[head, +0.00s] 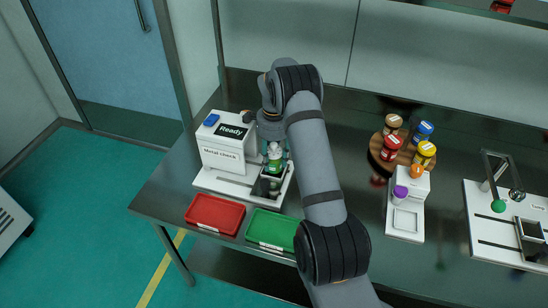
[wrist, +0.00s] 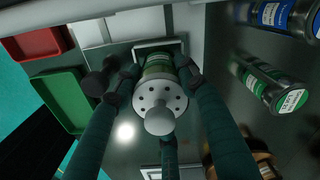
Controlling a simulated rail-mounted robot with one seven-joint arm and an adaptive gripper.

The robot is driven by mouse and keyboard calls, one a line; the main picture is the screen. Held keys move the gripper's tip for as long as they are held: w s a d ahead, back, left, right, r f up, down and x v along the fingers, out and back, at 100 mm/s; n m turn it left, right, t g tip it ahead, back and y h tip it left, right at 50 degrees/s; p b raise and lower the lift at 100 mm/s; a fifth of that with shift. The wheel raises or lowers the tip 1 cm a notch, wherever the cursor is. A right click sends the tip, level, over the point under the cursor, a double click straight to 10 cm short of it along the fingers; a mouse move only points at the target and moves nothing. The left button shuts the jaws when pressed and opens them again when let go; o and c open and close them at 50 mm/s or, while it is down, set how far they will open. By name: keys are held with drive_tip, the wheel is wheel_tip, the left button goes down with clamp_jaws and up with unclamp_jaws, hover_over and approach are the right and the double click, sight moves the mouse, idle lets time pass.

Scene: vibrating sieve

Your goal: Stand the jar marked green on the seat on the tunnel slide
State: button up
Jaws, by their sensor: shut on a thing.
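The jar marked green (head: 275,158) is upright in my gripper (head: 274,145), above the dark square seat (head: 267,188) on the slide of the white tunnel unit (head: 222,158). In the wrist view the jar's pale perforated cap with a round knob (wrist: 160,112) faces the camera, and a strip of its green label shows. My gripper's fingers (wrist: 158,78) are shut on both sides of the jar. The pale-rimmed seat (wrist: 158,46) shows just beyond the jar; I cannot tell whether the jar's base touches it.
A red tray (head: 215,213) and a green tray (head: 272,230) lie in front of the unit, whose display reads Ready. A round wooden stand (head: 382,160) holds several jars at the right. Blue- and green-labelled jar shapes (wrist: 272,85) show at the wrist view's right, possibly reflections.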

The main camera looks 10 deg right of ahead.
drive_tip(key=shift+f, duration=0.2)
drive_tip(key=shift+f, duration=0.2)
drive_tip(key=o, duration=1.2)
drive_tip(key=shift+c, duration=0.2)
drive_tip(key=shift+r, duration=0.15)
wheel_tip(320, 180, up, 12)
drive_tip(key=shift+r+b, duration=0.1)
drive_tip(key=shift+b, duration=0.4)
